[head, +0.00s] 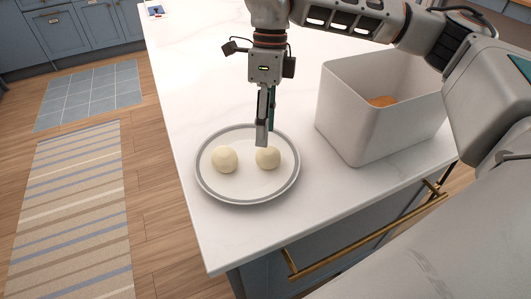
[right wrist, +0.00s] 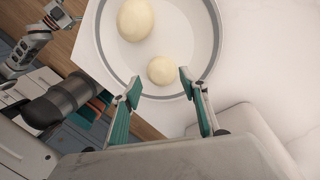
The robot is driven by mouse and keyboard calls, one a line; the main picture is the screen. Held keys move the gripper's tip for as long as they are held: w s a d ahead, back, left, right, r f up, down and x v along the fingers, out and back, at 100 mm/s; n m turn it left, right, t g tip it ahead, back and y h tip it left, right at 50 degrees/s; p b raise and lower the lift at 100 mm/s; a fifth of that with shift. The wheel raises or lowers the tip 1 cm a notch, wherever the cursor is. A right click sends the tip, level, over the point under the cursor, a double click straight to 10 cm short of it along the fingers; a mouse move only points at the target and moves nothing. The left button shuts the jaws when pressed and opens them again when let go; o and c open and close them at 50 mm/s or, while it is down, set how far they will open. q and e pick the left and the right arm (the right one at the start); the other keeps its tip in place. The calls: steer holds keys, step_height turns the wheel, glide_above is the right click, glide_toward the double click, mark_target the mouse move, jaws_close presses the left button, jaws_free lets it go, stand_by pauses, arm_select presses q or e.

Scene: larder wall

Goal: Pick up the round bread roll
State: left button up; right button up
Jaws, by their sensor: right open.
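Two pale, cream, round balls lie apart on a white plate with a grey rim (head: 247,194): a left one (head: 224,159) and a right one (head: 268,157). I cannot tell for sure which thing is the bread roll. My right gripper (head: 264,136) points down over the plate, at the right ball. In the right wrist view it is open (right wrist: 160,80), and the smaller ball (right wrist: 162,70) shows just ahead, between its fingertips; the larger ball (right wrist: 135,19) is beyond. My left gripper (right wrist: 58,14) shows small at that view's upper left, its jaws unclear.
A tall white open bin (head: 343,116) stands right of the plate, with a brown-orange item (head: 382,101) partly visible inside. The white counter (head: 205,75) is clear behind the plate. Its front edge runs close below the plate, over a drawer with a brass handle (head: 370,236).

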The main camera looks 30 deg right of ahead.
mark_target(267, 148)
steer(key=x, duration=0.4)
steer(key=shift+s+d+f, duration=0.2)
steer(key=shift+s+d, duration=0.05)
steer(key=shift+a+f, duration=0.15)
steer(key=shift+f, duration=0.45)
steer(key=c, duration=0.8)
